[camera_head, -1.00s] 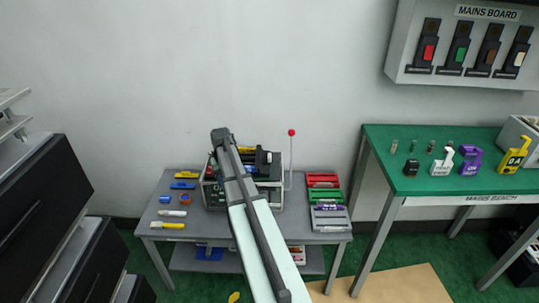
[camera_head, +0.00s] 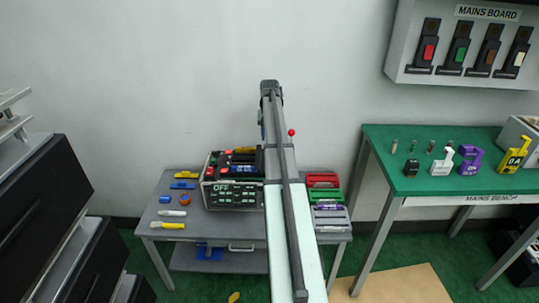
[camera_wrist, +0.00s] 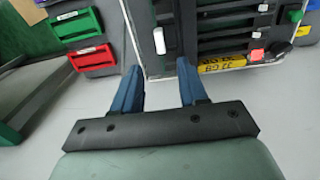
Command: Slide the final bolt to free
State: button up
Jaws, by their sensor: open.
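The fixture box (camera_head: 236,198) stands on the grey table, with "OFF" on its dark front and red, yellow and blue parts along its top. In the wrist view the box (camera_wrist: 205,45) fills the upper right, with dark bars, a white piece (camera_wrist: 159,40), yellow labels (camera_wrist: 222,63) and a pinkish-red piece (camera_wrist: 257,55). I cannot tell which part is the final bolt or how it is set. My gripper (camera_wrist: 160,64) is open, its two blue fingers apart near the box's edge, with nothing seen between them. In the head view my arm hides the box's right end.
Coloured markers (camera_head: 174,227) lie at the grey table's left. A green bench (camera_head: 408,186) stands further right, below a wall board (camera_head: 468,42).

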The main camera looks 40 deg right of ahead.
aim_at(263, 158)
notch_tip(263, 158, down, 10)
jog(key=shift+f, duration=0.1)
dwell(0.4)
grip_shut()
dwell(0.3)
dwell(0.3)
